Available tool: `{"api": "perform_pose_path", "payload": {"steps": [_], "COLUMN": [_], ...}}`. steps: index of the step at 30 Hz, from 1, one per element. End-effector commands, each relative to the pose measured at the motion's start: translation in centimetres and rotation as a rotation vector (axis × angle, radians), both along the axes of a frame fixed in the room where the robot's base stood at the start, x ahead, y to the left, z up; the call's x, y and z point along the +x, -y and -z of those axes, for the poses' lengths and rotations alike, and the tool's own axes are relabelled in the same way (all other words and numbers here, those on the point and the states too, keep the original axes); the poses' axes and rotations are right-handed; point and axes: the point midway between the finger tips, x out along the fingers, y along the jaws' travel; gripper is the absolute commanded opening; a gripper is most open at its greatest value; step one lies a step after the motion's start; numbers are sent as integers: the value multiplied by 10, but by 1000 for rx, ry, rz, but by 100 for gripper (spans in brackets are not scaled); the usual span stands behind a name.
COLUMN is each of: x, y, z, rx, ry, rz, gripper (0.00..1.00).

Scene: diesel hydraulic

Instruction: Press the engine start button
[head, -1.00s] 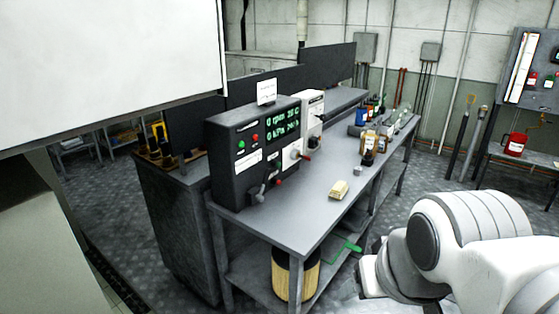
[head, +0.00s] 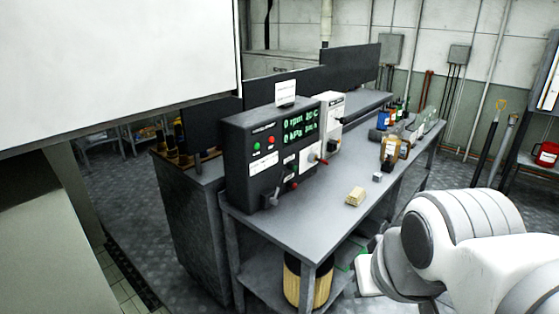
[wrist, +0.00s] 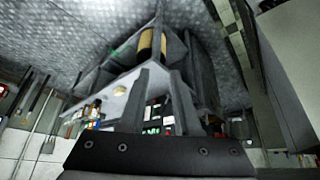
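The dark control panel (head: 250,190) stands on the near left end of the grey workbench (head: 325,218). Its display (head: 300,131) shows green text that seems to read 0 rpm. Another green and a red control sit lower right, near a lever. In the wrist view, my gripper (wrist: 160,73) has its two fingers apart with nothing held. The panel's face (wrist: 155,118) shows beyond and between them, upside down. In the head view my arm is right of the bench, clear of the panel.
A yellowish block (head: 356,196) and a small grey cube (head: 377,177) lie on the bench. Bottles (head: 390,150) stand farther back. A white box (head: 331,110) adjoins the panel. A large white surface (head: 110,60) fills the upper left. Floor left of the bench is open.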

Motion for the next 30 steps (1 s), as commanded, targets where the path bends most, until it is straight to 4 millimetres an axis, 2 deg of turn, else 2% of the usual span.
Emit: {"api": "perform_pose_path", "payload": {"steps": [1,4,5,30], "x": [0,0,0,0], "y": [0,0,0,0], "z": [0,0,0,0], "rx": [0,0,0,0], "ry": [0,0,0,0], "rz": [0,0,0,0], "gripper": [20,2,0,0]}}
